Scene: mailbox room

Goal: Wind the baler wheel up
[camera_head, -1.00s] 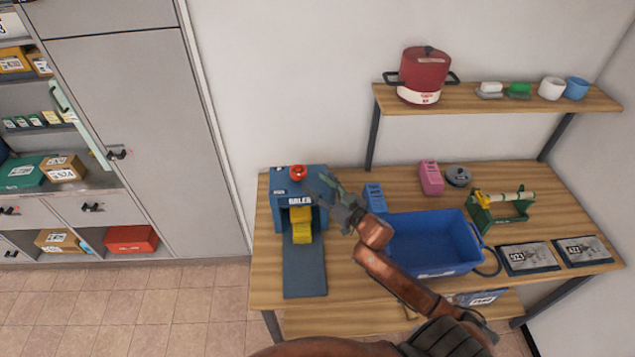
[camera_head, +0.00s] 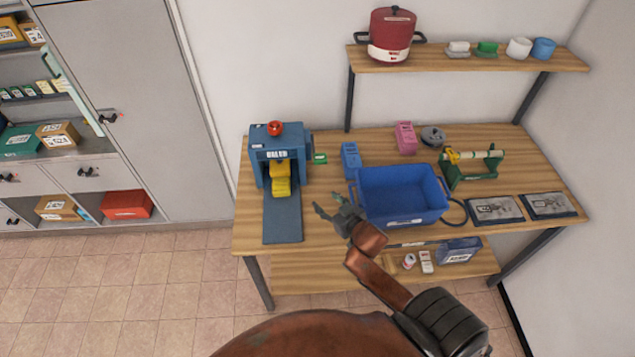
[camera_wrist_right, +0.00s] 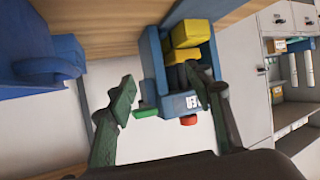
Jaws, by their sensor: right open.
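The blue baler (camera_head: 262,172) stands at the left of the table, with yellow pieces (camera_head: 281,180) in its front opening. A red round knob (camera_head: 275,128) sits on top. A small green part (camera_head: 320,158) sticks out at its right side; I cannot tell which of these is the wheel. In the right wrist view the baler (camera_wrist_right: 155,70) is upside down, with the green part (camera_wrist_right: 145,112) and red knob (camera_wrist_right: 188,121) between or near the fingers. My right gripper (camera_head: 328,203) is open and empty, in front and right of the baler, apart from it. My left gripper is out of view.
A blue bin (camera_head: 400,205) stands right of my right gripper. A small blue box (camera_head: 351,160) is between baler and bin. A dark blue mat (camera_head: 283,220) lies before the baler. A shelf (camera_head: 450,62) hangs above the table's back. Grey cabinets (camera_head: 120,80) stand at left.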

